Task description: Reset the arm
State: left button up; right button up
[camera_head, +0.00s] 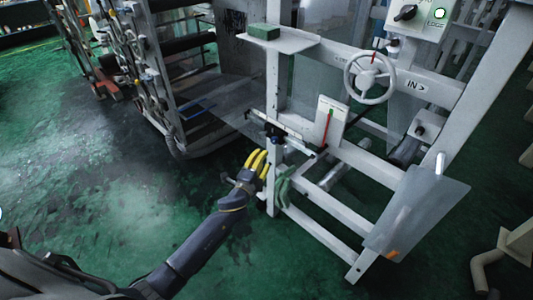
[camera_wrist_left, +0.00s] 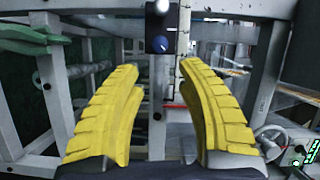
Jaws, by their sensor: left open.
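My left arm comes in from the lower left in the head view. Its left gripper (camera_head: 256,164) has yellow fingers and is near the left post of a white metal frame (camera_head: 272,92). In the left wrist view the left gripper (camera_wrist_left: 160,85) is open, with its two yellow ribbed fingers wide apart and nothing between them. A dark blue knob (camera_wrist_left: 160,44) on a fitting shows beyond and between the fingers. I cannot tell whether the gripper touches the frame. My right gripper is not in view.
The frame carries a white handwheel (camera_head: 370,76), a control box (camera_head: 418,14) with a black knob and green light, and a small shelf with a green block (camera_head: 264,32). A grey tilted panel (camera_head: 418,212) sits at its right. Green floor at left is open.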

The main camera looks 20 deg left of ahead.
pick_arm(q)
jog(key=s+a+f+n+g, duration=0.1)
jog(key=s+f+n+g, duration=0.15)
jog(key=f, duration=0.75)
jog(key=s+a+f+n+g+y, duration=0.15)
jog(key=s+f, duration=0.25)
jog(key=f, duration=0.6)
jog(key=s+a+f+n+g+h, duration=0.1)
jog(key=s+a+f+n+g, duration=0.15)
jog(key=f, duration=0.75)
jog(key=s+f+n+g, duration=0.3)
jog(key=s+f, duration=0.8)
jog(key=f, duration=0.1)
jog(key=s+d+f+n+g, duration=0.1)
jog(key=s+f, duration=0.4)
jog(key=s, duration=0.9)
jog(key=s+d+f+n+g, duration=0.1)
jog(key=s+f+g, duration=0.2)
jog(key=s, duration=1.2)
jog(key=s+d+f+n+g, duration=0.1)
jog(key=s+f+n+g, duration=0.1)
jog(key=s+f, duration=0.6)
jog(key=s+g, duration=0.1)
jog(key=s, duration=0.5)
jog(key=shift+s+f+y, duration=0.25)
jog(key=shift+s+y, duration=0.1)
jog(key=shift+s, duration=0.05)
